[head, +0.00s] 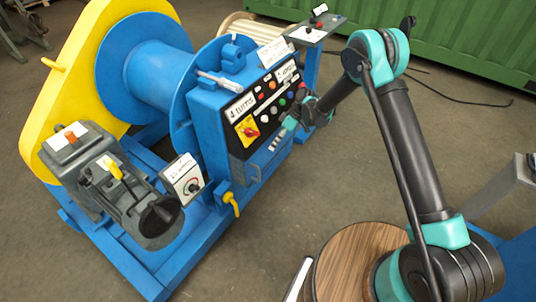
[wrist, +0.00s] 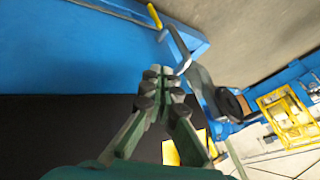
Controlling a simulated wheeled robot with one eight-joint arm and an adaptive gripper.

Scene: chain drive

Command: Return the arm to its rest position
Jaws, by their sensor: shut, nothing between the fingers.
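My arm (head: 405,140) rises from the lower right of the head view, bends at a high elbow and reaches down to the left. My gripper (head: 288,123) is in front of the control panel (head: 247,118) on the blue machine, by its lower right part. In the wrist view my gripper (wrist: 163,74) has its fingertips together with nothing between them. Behind it are a blue surface (wrist: 80,45) and a dark panel area (wrist: 60,130). I cannot tell whether the fingertips touch the panel.
The machine has a blue drum (head: 150,75), a yellow guard (head: 60,80), a grey motor (head: 100,180) and a yellow lever (head: 231,203). A small button stand (head: 315,30) is behind the panel. A round wooden top (head: 350,250) is below my arm. Floor (head: 270,225) between is clear.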

